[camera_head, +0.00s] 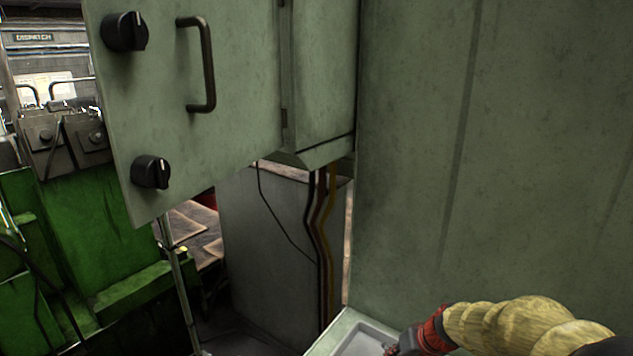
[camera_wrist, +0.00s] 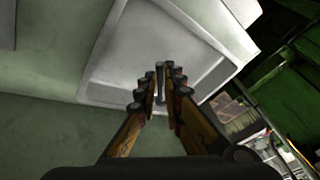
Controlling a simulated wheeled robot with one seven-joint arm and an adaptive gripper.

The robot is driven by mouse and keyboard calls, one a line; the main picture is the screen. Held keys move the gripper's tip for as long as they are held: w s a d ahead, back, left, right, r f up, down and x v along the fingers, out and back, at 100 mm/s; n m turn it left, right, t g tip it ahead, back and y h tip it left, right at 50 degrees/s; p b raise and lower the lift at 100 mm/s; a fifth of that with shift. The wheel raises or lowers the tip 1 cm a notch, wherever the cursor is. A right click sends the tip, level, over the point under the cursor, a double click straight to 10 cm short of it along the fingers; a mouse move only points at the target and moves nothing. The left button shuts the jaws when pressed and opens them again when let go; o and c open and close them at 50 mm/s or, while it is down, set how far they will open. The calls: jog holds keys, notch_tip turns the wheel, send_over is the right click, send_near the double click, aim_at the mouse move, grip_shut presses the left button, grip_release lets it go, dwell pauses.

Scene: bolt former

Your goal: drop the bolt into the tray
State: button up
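The bolt (camera_wrist: 160,84) is a slim grey metal rod with a wider end. In the wrist view it sits lengthwise between the two fingers of my gripper (camera_wrist: 161,88), which are closed in on it. The tray (camera_wrist: 112,55) is pale, shallow and raised at the rim. It lies beyond the fingertips, with the bolt in front of its near edge and inside. In the head view only the tray's corner (camera_head: 345,328) shows at the bottom, with my gripper (camera_head: 393,350) over its right side, mostly cut off by the frame.
A green-grey machine panel (camera_head: 500,150) rises directly behind the tray. A control box (camera_head: 190,110) with knobs and a handle juts out at the upper left. Cables (camera_head: 322,240) hang below it. Green machinery (camera_head: 90,250) stands farther left.

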jog(key=o, duration=0.5)
jog(key=shift+r, duration=0.1)
jog(key=v, duration=1.1)
jog(key=shift+s+d+r, duration=0.15)
jog(key=shift+s+r, duration=0.05)
jog(key=shift+r, duration=0.15)
